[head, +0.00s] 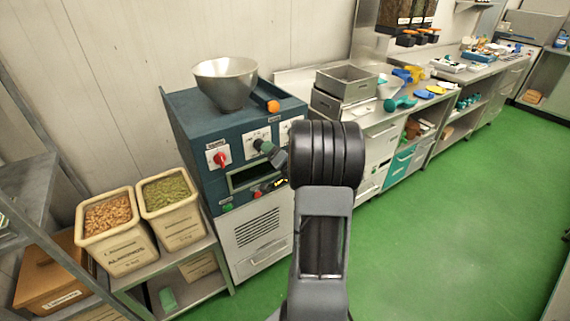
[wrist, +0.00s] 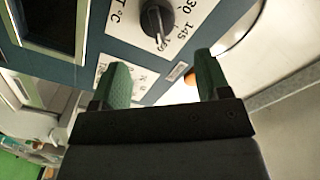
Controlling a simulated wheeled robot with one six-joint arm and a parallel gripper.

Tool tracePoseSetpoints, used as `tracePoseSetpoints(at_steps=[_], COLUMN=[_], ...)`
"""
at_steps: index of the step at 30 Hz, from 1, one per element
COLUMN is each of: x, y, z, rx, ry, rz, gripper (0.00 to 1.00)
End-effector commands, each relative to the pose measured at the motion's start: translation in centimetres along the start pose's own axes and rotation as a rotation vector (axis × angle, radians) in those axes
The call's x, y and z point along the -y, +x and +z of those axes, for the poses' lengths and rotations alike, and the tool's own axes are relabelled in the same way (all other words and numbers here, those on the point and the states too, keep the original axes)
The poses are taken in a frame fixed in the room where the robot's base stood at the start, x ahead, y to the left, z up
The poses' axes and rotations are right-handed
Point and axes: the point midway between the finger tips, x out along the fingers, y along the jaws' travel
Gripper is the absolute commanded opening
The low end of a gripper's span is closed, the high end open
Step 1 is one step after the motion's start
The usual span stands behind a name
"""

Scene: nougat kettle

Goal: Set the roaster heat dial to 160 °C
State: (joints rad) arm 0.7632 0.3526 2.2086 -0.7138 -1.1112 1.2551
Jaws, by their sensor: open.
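The roaster (head: 190,120) is a dark teal machine with a metal hopper on top. In the wrist view its heat dial (wrist: 157,18) is a black knob on a white plate marked °C, with 130, 145 and 160 visible. The knob's white pointer line is aimed at or close to the 160 mark. My gripper (wrist: 160,80) is open, its two green fingers apart and empty, just short of the dial and not touching it. In the head view my gripper (head: 268,150) is at the roaster's front panel, and my arm hides part of that panel.
A red switch (head: 219,158) is on the roaster's panel left of my gripper. Bins of almonds (head: 118,250) and green nuts (head: 180,235) stand on a low shelf at left. A steel counter (head: 385,118) runs to the right. The green floor at right is clear.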

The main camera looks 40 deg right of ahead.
Motion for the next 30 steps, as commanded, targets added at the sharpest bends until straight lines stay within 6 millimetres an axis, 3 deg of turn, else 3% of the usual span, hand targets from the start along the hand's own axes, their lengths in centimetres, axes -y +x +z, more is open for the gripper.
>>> tracePoseSetpoints(at_steps=[6,12,30], x=[-0.1,0.0,0.0], y=[-4.2,-6.6,-7.5], z=[-0.1,-0.1,0.0], rx=[-0.003,-0.002,0.0], ry=[0.0,0.0,0.0], rz=[0.002,0.001,0.0], gripper=[0.7,0.7,0.7])
